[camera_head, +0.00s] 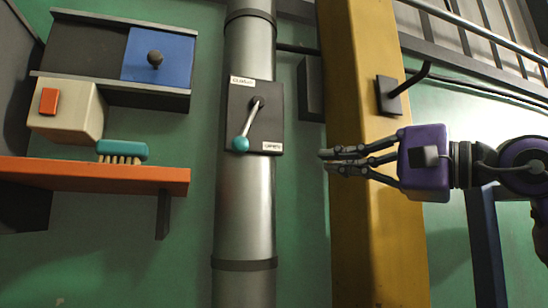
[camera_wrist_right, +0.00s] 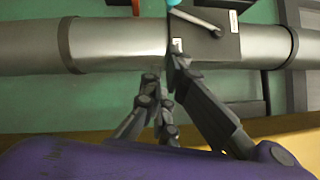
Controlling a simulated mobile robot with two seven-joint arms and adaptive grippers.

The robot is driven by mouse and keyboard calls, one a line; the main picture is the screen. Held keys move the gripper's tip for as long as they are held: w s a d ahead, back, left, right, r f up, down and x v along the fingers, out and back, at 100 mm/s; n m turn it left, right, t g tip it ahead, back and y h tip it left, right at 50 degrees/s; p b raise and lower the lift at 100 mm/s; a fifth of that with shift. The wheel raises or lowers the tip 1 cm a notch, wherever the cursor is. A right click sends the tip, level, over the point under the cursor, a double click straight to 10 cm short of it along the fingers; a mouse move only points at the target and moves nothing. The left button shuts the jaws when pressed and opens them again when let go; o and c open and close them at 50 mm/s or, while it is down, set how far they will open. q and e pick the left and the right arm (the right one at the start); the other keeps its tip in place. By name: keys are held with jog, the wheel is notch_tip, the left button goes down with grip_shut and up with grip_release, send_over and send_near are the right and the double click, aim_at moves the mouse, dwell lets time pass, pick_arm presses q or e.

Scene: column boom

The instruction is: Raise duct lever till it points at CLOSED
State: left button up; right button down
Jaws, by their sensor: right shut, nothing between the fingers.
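The duct lever (camera_head: 250,121) is a light metal arm on a dark plate (camera_head: 270,121) fixed to a grey duct (camera_head: 246,205). It hangs from its pivot near the plate's top, pointing down and slightly left, with a teal knob (camera_head: 240,144) at its end. One small label (camera_head: 242,81) is at the plate's upper left and another (camera_head: 272,146) at its lower right; I cannot read them surely. My right gripper (camera_head: 322,161) is shut and empty, right of the plate and apart from the lever. The right wrist view shows its fingers (camera_wrist_right: 167,75) below the plate (camera_wrist_right: 205,40). My left gripper is out of view.
A yellow post (camera_head: 360,230) stands right of the duct, behind my right gripper. A blue sliding panel (camera_head: 170,60) is above. Between duct and post is green wall.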

pick_arm(q)
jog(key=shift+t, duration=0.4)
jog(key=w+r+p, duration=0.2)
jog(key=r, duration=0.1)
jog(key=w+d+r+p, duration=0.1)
jog(key=p, duration=0.1)
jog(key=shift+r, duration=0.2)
pick_arm(e)
jog(key=w+a+r, duration=0.2)
jog(key=w+a, duration=0.2)
jog(key=a, duration=0.7)
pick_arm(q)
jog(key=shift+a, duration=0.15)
pick_arm(e)
jog(key=shift+d, duration=0.15)
